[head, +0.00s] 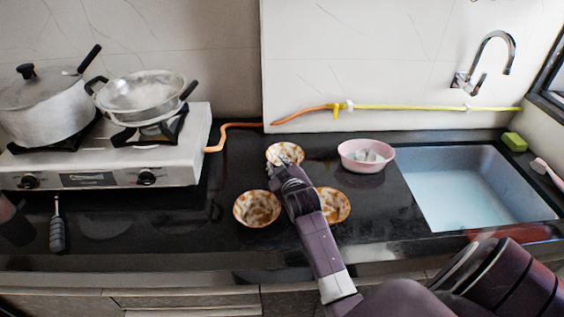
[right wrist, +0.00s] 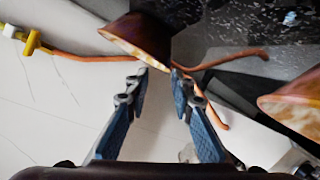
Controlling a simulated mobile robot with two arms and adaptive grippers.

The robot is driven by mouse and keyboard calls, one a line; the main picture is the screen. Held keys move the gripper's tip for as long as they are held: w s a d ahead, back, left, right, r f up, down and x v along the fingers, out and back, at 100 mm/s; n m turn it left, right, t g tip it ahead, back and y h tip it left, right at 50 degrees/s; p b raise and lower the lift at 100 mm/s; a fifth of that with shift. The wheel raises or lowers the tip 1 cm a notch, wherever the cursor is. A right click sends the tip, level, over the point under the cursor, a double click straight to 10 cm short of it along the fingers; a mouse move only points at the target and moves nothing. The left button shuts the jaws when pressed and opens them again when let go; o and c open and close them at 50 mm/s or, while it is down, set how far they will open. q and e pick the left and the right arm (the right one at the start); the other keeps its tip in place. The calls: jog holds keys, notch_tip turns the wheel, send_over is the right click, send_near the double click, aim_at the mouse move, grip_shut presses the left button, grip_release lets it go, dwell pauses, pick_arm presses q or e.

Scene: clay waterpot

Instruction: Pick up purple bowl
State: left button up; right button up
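No bowl looks plainly purple. A pink bowl (head: 367,156) with something pale inside stands left of the sink. Three brown-and-cream patterned bowls sit on the dark counter: a back one (head: 286,151), a front-left one (head: 257,208) and a right one (head: 336,204), partly hidden by my right arm. My right gripper (head: 279,168) is at the near side of the back patterned bowl. In the right wrist view its fingers (right wrist: 159,73) are apart, with a patterned bowl's edge (right wrist: 138,38) at their tips; contact is unclear. My left gripper is not in view.
A stove (head: 110,165) with a pot (head: 45,102) and a pan (head: 145,92) is at left. A sink (head: 470,190) is at right. An orange hose (head: 232,126) runs along the back. The counter's left-centre is mostly free.

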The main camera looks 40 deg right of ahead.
aim_at(270, 159)
jog(key=shift+w+a+r, duration=0.15)
jog(key=shift+w+a, duration=0.25)
jog(key=shift+w, duration=0.25)
jog(key=x, duration=0.4)
jog(key=shift+f, duration=0.35)
jog(key=shift+w+d+f, duration=0.1)
jog(key=shift+w, duration=0.15)
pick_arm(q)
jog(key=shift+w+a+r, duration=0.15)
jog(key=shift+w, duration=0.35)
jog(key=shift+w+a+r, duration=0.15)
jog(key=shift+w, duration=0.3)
pick_arm(e)
jog(key=shift+w, duration=0.1)
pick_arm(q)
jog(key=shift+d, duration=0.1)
pick_arm(e)
jog(key=shift+c, duration=0.5)
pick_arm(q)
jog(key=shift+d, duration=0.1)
pick_arm(e)
grip_shut()
